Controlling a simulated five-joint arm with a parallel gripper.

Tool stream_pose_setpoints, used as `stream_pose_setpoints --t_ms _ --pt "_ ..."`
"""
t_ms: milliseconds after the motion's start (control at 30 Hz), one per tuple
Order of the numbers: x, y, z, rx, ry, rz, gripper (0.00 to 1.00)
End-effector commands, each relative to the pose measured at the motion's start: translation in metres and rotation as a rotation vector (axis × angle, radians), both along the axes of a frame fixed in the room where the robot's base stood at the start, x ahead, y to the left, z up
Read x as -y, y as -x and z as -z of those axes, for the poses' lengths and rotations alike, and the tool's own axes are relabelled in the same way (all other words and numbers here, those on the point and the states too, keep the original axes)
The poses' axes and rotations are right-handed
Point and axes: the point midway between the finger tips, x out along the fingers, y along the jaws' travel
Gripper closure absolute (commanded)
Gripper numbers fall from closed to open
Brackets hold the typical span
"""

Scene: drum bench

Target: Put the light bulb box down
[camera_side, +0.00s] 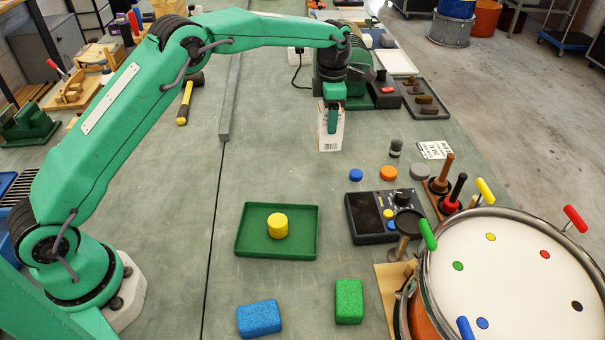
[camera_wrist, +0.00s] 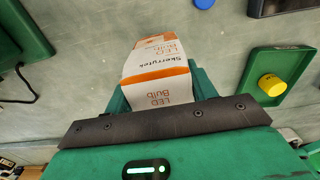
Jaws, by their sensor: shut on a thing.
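The light bulb box (camera_side: 330,136) is white and orange and is held upright below my gripper (camera_side: 333,112) in the side view, towards the back of the bench. My gripper is shut on the box. In the wrist view the box (camera_wrist: 158,72) shows the words "LED Bulb" and sticks out past the dark edge of my gripper (camera_wrist: 160,105). I cannot tell whether the bottom of the box touches the bench (camera_side: 290,172).
A green tray (camera_side: 244,246) with a yellow cylinder (camera_side: 278,225) stands nearer the front. Blue, orange and grey discs, a black device (camera_side: 364,218) and a drum (camera_side: 515,270) are to the right. A green machine (camera_side: 330,70) stands behind the box. The bench left of the box is mostly clear.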

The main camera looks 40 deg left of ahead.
Motion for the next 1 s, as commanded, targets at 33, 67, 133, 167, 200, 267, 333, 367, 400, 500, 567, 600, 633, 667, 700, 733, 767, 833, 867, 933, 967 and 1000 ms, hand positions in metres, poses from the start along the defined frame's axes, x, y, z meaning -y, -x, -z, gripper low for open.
stream_pose_setpoints --t_ms 33,67,133,167,200,267,333,367,400,500,567,600,633,667,700,733,767,833,867,933,967,1000 --pt "0.000 0.000 0.000 0.000 0.000 0.000 0.66" --pt "0.000 0.000 0.001 0.000 0.000 0.000 0.66" --pt "0.000 0.000 0.004 -0.001 0.000 0.000 0.66" --pt "0.000 0.000 0.006 -0.001 0.000 0.000 0.66" --pt "0.000 0.000 0.010 -0.002 -0.001 0.000 0.66" --pt "0.000 0.001 0.017 -0.004 -0.001 0.000 0.66" --pt "0.000 0.001 0.025 -0.003 0.000 0.000 0.66" --pt "0.000 0.001 0.029 -0.003 0.000 0.000 0.66" --pt "0.000 0.001 0.032 -0.003 0.000 0.000 0.66" --pt "0.000 0.000 0.039 -0.001 0.000 0.000 0.66" --pt "0.000 0.000 0.040 -0.001 -0.001 0.000 0.66" --pt "0.000 0.000 0.041 0.000 0.000 0.000 0.66" --pt "0.000 0.000 0.040 0.000 0.000 0.000 0.66" --pt "0.000 0.000 0.040 0.000 0.000 0.000 0.66" --pt "0.000 0.000 0.040 0.000 0.000 0.000 0.66" --pt "0.000 0.000 0.040 0.000 0.000 0.000 0.66" --pt "0.000 0.000 0.040 0.000 0.000 0.000 0.66" --pt "0.000 0.000 0.041 0.000 0.000 0.000 0.66" --pt "0.000 0.000 0.041 -0.001 -0.001 0.000 0.66" --pt "0.000 0.000 0.043 -0.001 0.000 0.000 0.66" --pt "0.000 0.000 0.044 -0.001 0.000 0.000 0.66" --pt "0.000 0.000 0.044 -0.001 0.000 0.000 0.38"
